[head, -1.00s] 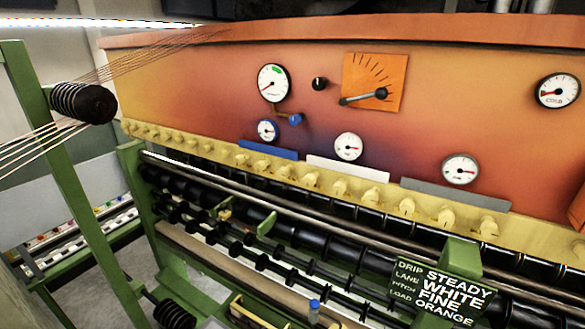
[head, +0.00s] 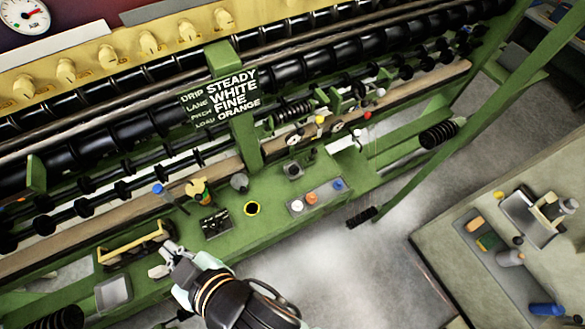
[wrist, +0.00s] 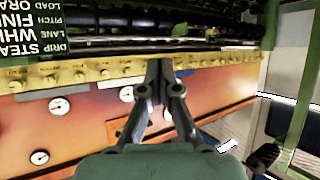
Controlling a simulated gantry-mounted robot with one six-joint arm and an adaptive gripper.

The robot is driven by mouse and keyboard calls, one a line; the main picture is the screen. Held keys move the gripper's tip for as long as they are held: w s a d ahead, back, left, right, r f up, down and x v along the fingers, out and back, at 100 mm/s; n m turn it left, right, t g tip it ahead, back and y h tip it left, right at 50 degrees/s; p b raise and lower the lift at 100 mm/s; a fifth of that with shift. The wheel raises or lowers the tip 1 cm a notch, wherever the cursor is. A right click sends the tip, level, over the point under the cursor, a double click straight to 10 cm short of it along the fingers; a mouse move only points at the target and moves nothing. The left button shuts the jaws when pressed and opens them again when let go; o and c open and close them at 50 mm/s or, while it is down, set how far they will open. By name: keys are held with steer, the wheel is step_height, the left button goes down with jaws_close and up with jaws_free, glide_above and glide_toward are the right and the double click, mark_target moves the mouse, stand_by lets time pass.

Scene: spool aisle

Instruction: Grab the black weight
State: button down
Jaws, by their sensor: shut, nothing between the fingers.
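No thing stands out clearly as the black weight in the head view. A dark grey rounded piece (head: 239,182) stands on the green bench, and a small black slab with pale marks (head: 215,222) lies in front of it; I cannot tell whether either is the weight. A grey tray (head: 325,201) holds white, orange and blue round pieces. My gripper (head: 163,260) is over the bench's front left part, left of these things, apart from them. In the wrist view my gripper (wrist: 159,66) has its fingertips together, empty, with the gauge panel behind.
A sign (head: 222,97) stands on a green post behind the bench. A yellow-edged holder (head: 133,243) and a grey dish (head: 113,291) are close to my gripper. A blue-topped piece (head: 158,188) stands behind. A side table (head: 450,250) with tools is at the right, across open floor.

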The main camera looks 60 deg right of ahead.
stand_by(0.3)
steer(key=c, duration=0.8)
jaws_free()
